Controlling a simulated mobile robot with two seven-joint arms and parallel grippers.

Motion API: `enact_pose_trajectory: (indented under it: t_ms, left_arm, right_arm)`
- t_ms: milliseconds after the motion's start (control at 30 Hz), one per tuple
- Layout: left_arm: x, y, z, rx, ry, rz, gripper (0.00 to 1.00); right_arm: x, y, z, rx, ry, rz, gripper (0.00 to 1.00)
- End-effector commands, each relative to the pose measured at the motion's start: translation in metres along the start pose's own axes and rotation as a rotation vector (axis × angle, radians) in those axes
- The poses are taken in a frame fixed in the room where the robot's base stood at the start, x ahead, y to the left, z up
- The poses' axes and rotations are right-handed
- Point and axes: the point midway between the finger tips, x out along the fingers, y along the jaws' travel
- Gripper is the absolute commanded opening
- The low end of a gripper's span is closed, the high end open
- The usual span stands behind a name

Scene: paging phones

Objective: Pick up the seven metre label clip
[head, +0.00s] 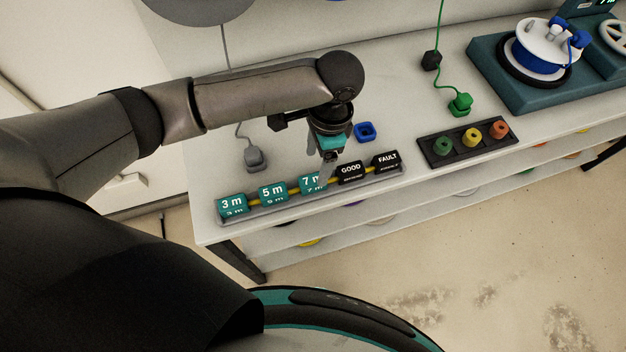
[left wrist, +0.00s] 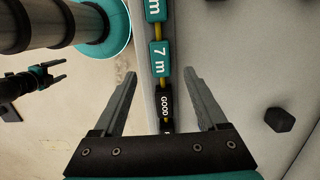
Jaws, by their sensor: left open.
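The seven metre label clip (head: 311,183) is a teal block with white "7 m" lettering. It sits on a yellow strip in a grey rail near the table's front edge, between the "5 m" clip (head: 272,191) and the black "GOOD" clip (head: 350,171). My left gripper (head: 328,160) is above the rail by the "7 m" clip and partly covers it in the head view. In the left wrist view the open fingers (left wrist: 159,73) stand either side of the clip row, with the "7 m" clip (left wrist: 160,58) near their tips. My right gripper (left wrist: 62,71) shows small there, fingers apart.
The "3 m" clip (head: 232,204) and "FAULT" clip (head: 386,160) end the row. A grey plug (head: 255,157) and blue connector (head: 364,131) lie behind it. A black tray (head: 468,143) with coloured knobs stands to the right, near a green plug (head: 460,104) and a teal machine (head: 500,75).

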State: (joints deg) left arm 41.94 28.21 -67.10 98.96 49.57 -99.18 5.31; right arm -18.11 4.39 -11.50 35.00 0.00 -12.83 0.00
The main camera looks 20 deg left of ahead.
Motion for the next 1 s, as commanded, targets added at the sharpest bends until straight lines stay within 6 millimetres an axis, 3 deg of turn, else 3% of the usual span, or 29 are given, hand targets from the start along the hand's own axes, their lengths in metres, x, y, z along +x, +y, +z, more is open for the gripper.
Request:
enact_pose_trajectory:
  t_ms: [100,300,600,900,1000]
  left_arm:
    - [0.019,0.000,0.000,-0.001,-0.002,-0.001,0.75]
    - [0.031,0.000,0.001,-0.001,-0.001,-0.001,0.75]
    - [0.073,0.000,0.002,0.000,-0.001,-0.002,0.75]
    - [0.079,0.001,0.001,0.001,0.001,-0.002,0.75]
    - [0.079,0.001,0.001,0.001,0.001,-0.002,0.66]
  right_arm:
    - [0.005,0.001,-0.004,0.000,0.007,0.002,0.75]
    - [0.007,0.006,-0.021,0.000,0.036,0.008,0.75]
    - [0.018,0.006,-0.021,0.000,0.038,0.008,0.75]
    - [0.019,0.005,-0.017,0.000,0.030,0.007,0.75]
    - [0.019,0.005,-0.015,0.000,0.028,0.007,0.75]
